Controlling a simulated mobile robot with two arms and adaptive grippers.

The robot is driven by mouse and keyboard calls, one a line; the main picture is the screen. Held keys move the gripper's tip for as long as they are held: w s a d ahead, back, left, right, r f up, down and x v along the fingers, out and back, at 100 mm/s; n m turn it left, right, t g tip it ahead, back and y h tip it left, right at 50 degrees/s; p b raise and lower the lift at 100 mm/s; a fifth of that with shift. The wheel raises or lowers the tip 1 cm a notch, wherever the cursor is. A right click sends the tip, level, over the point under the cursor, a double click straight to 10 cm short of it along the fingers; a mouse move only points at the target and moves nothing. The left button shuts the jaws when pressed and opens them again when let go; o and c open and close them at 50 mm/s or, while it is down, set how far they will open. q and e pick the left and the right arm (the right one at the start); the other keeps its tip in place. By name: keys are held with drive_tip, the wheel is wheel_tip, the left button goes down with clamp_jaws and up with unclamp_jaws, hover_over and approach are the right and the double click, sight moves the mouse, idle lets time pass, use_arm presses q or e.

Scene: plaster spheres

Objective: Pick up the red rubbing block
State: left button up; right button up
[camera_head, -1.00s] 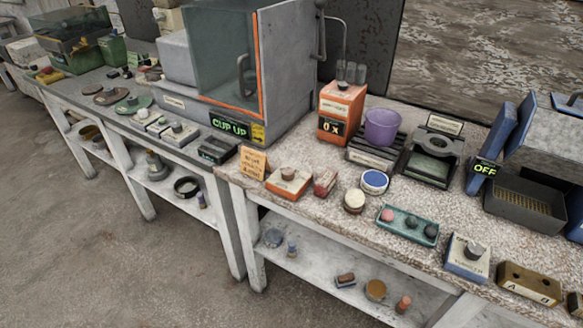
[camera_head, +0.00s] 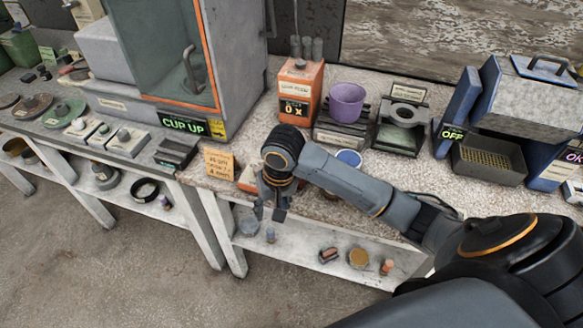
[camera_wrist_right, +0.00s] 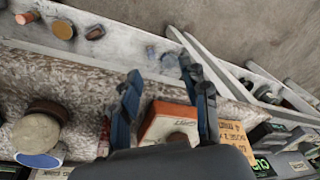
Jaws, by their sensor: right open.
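An orange-red block with a white top and a brown knob sits near the table's front edge; its side (camera_head: 247,181) shows left of my right gripper (camera_head: 268,214) in the head view. In the right wrist view the block (camera_wrist_right: 162,124) shows between the two fingers of my right gripper (camera_wrist_right: 166,78), which is open and empty. A smaller red block (camera_wrist_right: 104,138) is mostly hidden behind the left finger there, and my arm covers it in the head view. I cannot tell which one is the rubbing block. My left gripper is out of view.
A round blue-rimmed container (camera_head: 349,158) lies behind my arm. A purple cup (camera_head: 346,100) and an orange box (camera_head: 301,92) stand farther back. Small items lie on the lower shelf (camera_head: 310,265).

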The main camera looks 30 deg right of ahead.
drive_tip(key=w+d+r+m+g+h, duration=0.1)
drive_tip(key=w+d+r+m, duration=0.3)
drive_tip(key=d+r, duration=0.3)
drive_tip(key=w+d+r+m, duration=0.3)
drive_tip(key=d+r+m, duration=0.1)
drive_tip(key=d+r, duration=0.25)
drive_tip(key=f, duration=0.7)
drive_tip(key=shift+a+f, duration=0.15)
drive_tip(key=shift+a, duration=0.1)
drive_tip(key=f, duration=0.1)
drive_tip(key=f+p, duration=0.1)
drive_tip(key=f, duration=0.2)
drive_tip(key=shift+s+a+f, duration=0.2)
drive_tip(key=shift+a+f, duration=0.05)
drive_tip(key=shift+f, duration=0.55)
drive_tip(key=shift+p, duration=0.3)
clamp_jaws()
